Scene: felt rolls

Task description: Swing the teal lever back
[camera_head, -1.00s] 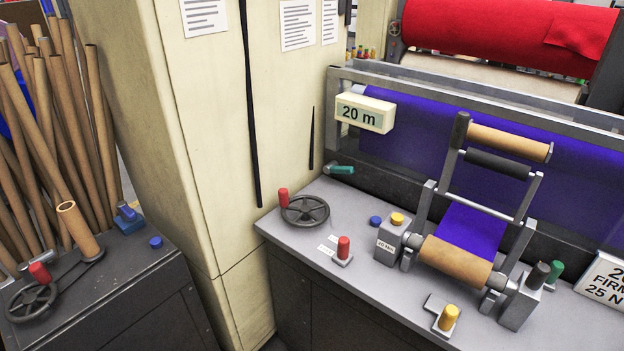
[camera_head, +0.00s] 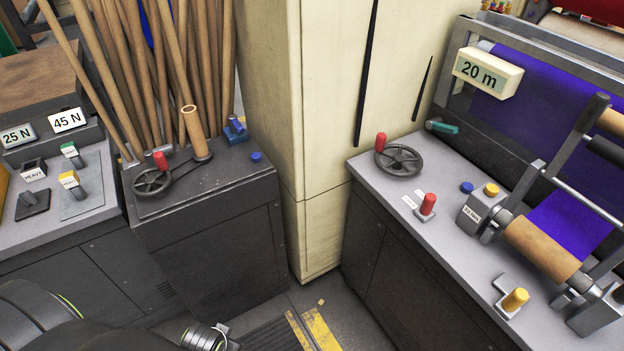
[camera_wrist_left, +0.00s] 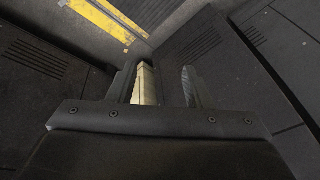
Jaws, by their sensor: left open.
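A teal lever (camera_head: 443,128) lies roughly level at the back of the right-hand grey bench, below the 20 m display (camera_head: 487,73). My left arm shows at the lower left of the head view, with its gripper out of that frame. In the left wrist view my left gripper (camera_wrist_left: 166,84) is open, with a gap between its two fingers. It is empty and points toward the floor and dark cabinet fronts, away from the lever. My right gripper is not in view.
The right bench (camera_head: 440,210) carries a handwheel (camera_head: 398,160), a red lever (camera_head: 427,204), a yellow lever (camera_head: 515,299) and a roller frame with purple felt. A cream cabinet (camera_head: 325,100) stands between the benches. Cardboard tubes (camera_head: 160,70) stand behind the left bench. Yellow-striped floor (camera_head: 322,328) is clear.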

